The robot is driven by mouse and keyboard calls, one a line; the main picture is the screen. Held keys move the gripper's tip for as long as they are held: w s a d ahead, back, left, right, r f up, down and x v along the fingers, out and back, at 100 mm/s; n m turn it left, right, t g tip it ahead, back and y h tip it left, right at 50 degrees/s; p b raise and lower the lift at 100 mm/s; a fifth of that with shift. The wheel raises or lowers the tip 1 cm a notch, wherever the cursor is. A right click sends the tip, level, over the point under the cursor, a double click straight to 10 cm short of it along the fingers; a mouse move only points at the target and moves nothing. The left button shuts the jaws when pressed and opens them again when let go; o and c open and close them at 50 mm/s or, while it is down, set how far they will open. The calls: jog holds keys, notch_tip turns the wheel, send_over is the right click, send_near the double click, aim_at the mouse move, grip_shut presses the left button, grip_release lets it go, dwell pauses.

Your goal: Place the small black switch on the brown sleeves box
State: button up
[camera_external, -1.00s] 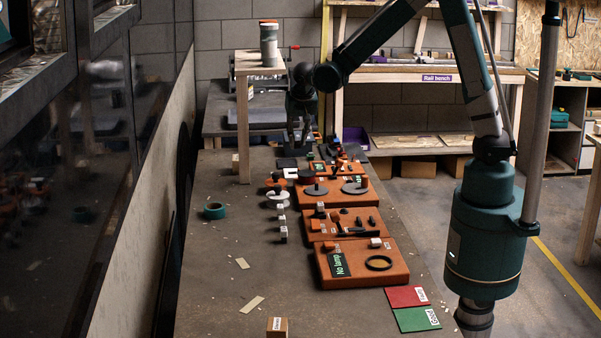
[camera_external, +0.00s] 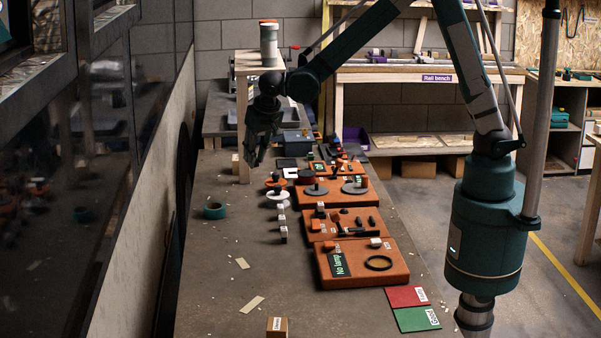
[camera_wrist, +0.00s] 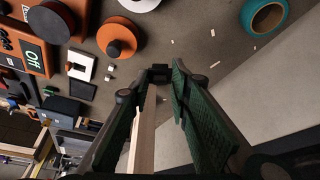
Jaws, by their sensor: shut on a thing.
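My gripper (camera_external: 253,160) hangs above the bench on the left of the external view, near the wooden stand's leg. In the wrist view the fingers (camera_wrist: 158,82) are closed on a small black piece (camera_wrist: 159,71), which looks like the black switch. It is held clear of the bench. I cannot make it out in the external view. A small brown box (camera_external: 277,327) with a white label sits at the near end of the bench, far from my gripper; the label is too small to read, and it looks like the sleeves box.
Orange boards (camera_external: 362,262) with parts run along the bench's middle. A teal tape roll (camera_external: 214,211) lies left; it also shows in the wrist view (camera_wrist: 265,16). Red (camera_external: 407,296) and green (camera_external: 417,319) cards lie at right. The wooden stand (camera_external: 243,130) rises behind. The left bench is mostly clear.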

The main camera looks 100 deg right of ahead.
jog(key=w+a+r+n+t+y+p, duration=0.1)
jog(key=w+a+n, duration=0.15)
jog(key=a, duration=1.15)
jog(key=w+a+r+n+p, duration=0.15)
jog(key=w+a, duration=0.25)
jog(key=a, duration=1)
jog(key=w+a+r+n+t+y+p, duration=0.15)
jog(key=w+a, duration=0.25)
jog(key=a, duration=1)
jog(key=s+a+n+p, duration=0.1)
jog(key=s+a, duration=0.3)
jog(key=a, duration=1)
jog(key=s+a+r+n+y+p, duration=0.1)
jog(key=s+a+n, duration=0.2)
jog(key=a, duration=1.1)
jog(key=s+a+n+p, duration=0.1)
jog(key=s+a+n, duration=0.2)
jog(key=a, duration=1.2)
jog(key=s, duration=0.2)
jog(key=shift+s+r, duration=0.3)
jog(key=shift+r, duration=0.05)
jog(key=shift+f+y, duration=0.1)
jog(key=shift+y, duration=0.15)
send_near(271, 324)
jog(key=shift+w+f, duration=0.25)
jog(key=shift+w, duration=0.25)
jog(key=shift+w+f, duration=0.25)
jog(key=shift+w, duration=0.3)
jog(key=shift+f, duration=1.85)
